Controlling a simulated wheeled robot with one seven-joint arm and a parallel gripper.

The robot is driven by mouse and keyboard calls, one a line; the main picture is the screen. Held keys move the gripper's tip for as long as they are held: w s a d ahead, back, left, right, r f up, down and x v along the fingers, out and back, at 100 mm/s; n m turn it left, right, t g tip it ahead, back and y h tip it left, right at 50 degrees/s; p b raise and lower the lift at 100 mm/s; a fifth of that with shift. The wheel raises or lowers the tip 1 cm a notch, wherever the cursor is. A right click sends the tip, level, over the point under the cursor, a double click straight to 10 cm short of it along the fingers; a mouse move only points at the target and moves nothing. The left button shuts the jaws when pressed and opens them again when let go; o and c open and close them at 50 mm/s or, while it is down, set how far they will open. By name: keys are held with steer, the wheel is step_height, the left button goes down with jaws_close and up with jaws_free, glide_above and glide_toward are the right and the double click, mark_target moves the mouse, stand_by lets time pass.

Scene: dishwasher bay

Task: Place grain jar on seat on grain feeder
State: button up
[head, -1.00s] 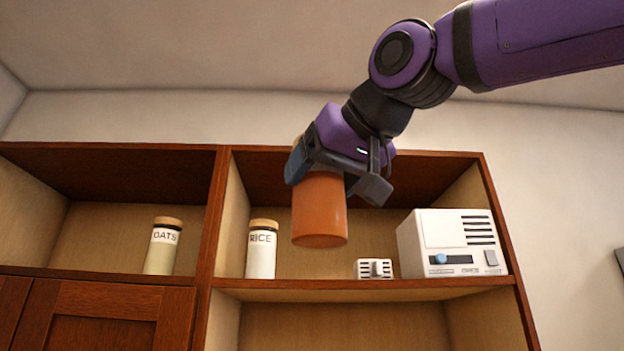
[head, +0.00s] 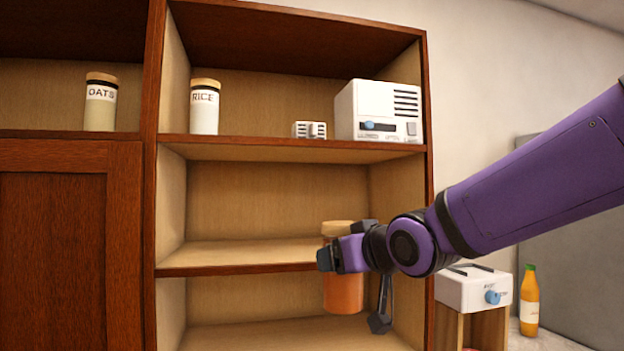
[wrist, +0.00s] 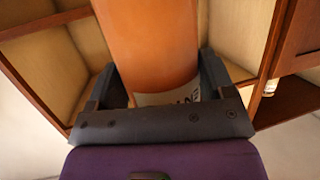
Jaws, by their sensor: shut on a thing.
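My gripper (head: 341,257) is shut around the middle of an orange-filled jar (head: 343,294) with a wooden lid. The jar is upright in front of the lower shelves of the cupboard. In the wrist view the jar (wrist: 150,45) fills the space between the fingers, with part of a pale label showing; its text is not readable. A white box with a blue knob (head: 473,290) sits on a wooden stand at the lower right, below my arm. I cannot tell for sure whether it is the grain feeder, and no seat shows clearly.
The upper shelf holds an oats jar (head: 100,108), a rice jar (head: 205,112), a small white slotted block (head: 309,130) and a white appliance (head: 378,112). An orange bottle (head: 529,302) stands right of the stand. The middle shelf (head: 240,254) is empty.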

steer(key=w+d+f+m+h, duration=0.2)
steer(key=w+d+f, duration=0.2)
steer(key=d+f, duration=0.4)
steer(key=w+d+f+m+t+h, duration=0.1)
steer(key=w+d+f, duration=0.3)
steer(key=f, duration=1.7)
steer(key=w+d+f+m+h, duration=0.2)
steer(key=w+d+f+h, duration=0.1)
steer(key=d+f, duration=0.9)
step_height(320, 180, down, 3)
steer(key=shift+w+r+m+t+h, duration=0.2)
steer(key=shift+w+m+t+h, duration=0.15)
steer(key=shift+w, duration=0.45)
